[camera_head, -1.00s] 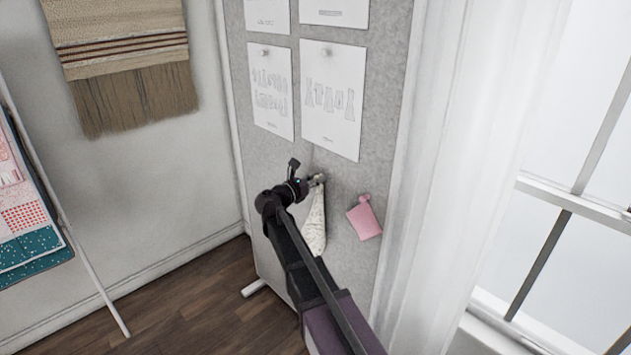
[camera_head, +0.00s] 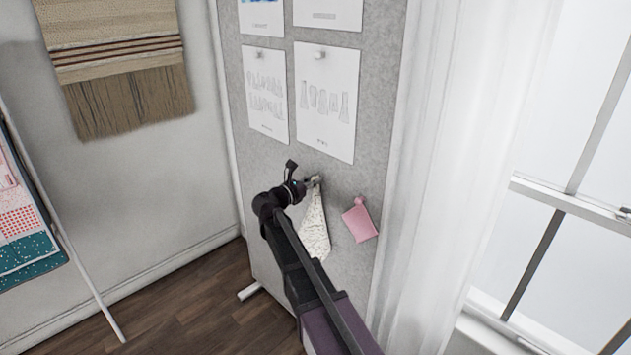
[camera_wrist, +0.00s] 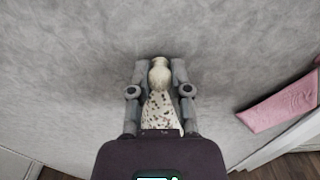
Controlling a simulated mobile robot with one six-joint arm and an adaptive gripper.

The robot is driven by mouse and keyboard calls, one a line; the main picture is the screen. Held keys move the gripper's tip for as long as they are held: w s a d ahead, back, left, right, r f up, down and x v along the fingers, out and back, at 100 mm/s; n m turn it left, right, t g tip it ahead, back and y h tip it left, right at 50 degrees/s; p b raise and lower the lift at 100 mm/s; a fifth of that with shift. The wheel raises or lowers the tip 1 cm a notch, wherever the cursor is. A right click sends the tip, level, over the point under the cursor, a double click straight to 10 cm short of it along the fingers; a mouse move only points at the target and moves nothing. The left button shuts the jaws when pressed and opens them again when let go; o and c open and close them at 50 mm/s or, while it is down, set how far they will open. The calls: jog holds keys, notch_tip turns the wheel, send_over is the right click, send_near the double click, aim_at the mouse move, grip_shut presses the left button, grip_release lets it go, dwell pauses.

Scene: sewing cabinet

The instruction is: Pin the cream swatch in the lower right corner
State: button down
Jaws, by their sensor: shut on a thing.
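My gripper (camera_head: 314,181) is shut on the top of the cream swatch (camera_head: 315,228), a speckled cloth that hangs down from the fingers in front of the grey pinboard (camera_head: 350,172). In the wrist view the gripper (camera_wrist: 159,72) holds a pale, rounded pin-like piece (camera_wrist: 159,75), with the speckled cream cloth (camera_wrist: 160,110) below it between the fingers. The board surface is close beyond the fingertips. I cannot tell whether the pin touches it. My arm hides part of the cloth's left side in the head view.
A pink swatch (camera_head: 360,221) hangs on the board just right of the cream one; it also shows in the wrist view (camera_wrist: 280,106). Paper sheets (camera_head: 326,100) are pinned above. A white curtain (camera_head: 440,170) and window stand to the right.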

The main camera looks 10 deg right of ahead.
jog(key=shift+w+d, duration=0.2)
jog(key=shift+d, duration=0.1)
dwell(0.7)
jog(key=shift+c, duration=2.4)
grip_release()
jog(key=v, duration=1.2)
jog(key=shift+f, duration=0.1)
